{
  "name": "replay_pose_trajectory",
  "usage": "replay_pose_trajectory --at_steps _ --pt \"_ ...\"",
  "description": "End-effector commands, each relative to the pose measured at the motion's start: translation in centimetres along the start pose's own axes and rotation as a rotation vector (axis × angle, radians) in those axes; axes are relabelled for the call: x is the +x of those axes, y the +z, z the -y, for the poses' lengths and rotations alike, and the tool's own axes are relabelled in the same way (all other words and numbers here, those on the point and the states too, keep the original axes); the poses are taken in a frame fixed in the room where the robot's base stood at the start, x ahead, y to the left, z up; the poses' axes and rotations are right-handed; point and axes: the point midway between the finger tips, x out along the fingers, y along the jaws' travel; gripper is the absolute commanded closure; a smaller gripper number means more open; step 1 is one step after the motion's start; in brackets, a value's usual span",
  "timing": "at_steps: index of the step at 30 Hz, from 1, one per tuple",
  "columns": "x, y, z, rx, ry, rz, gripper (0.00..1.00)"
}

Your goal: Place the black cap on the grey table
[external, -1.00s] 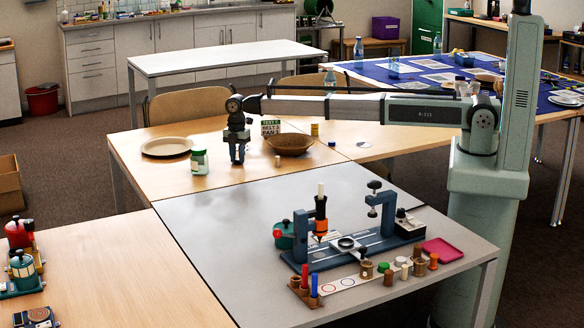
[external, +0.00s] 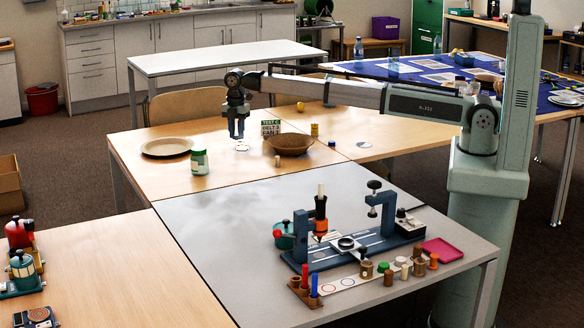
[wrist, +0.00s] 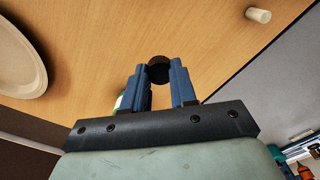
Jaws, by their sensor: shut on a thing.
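My gripper (external: 237,135) is raised above the wooden table (external: 215,175) at the back, between the plate and the wooden bowl. In the wrist view my gripper (wrist: 159,78) has its blue fingers closed on the black cap (wrist: 158,66), a small round dark piece between the fingertips. The cap is too small to make out in the external view. The grey table (external: 215,225) stands in front of the wooden table, nearer the camera; its grey top also shows at the right of the wrist view (wrist: 275,85).
A blue press stand (external: 365,250) with small pegs fills the grey table's right part; its left part is clear. On the wooden table are a plate (external: 167,147), a green-labelled jar (external: 199,162), a bowl (external: 289,144) and a pale peg (external: 277,161).

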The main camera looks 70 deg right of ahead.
Motion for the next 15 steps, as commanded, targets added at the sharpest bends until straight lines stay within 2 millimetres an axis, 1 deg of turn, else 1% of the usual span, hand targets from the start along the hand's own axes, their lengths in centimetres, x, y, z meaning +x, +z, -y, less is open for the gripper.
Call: replay_pose_trajectory --at_steps 5,7,11,12,15 --pt "-0.8 0.0 0.0 0.000 0.001 0.000 1.00" --pt "-1.6 0.0 -0.1 0.000 0.002 0.000 1.00" --pt "-4.4 0.0 -0.1 0.000 0.003 0.000 1.00" --pt "-5.4 0.0 -0.1 0.000 0.004 0.000 1.00" --pt "-7.6 0.0 -0.1 0.000 0.003 0.000 1.00"
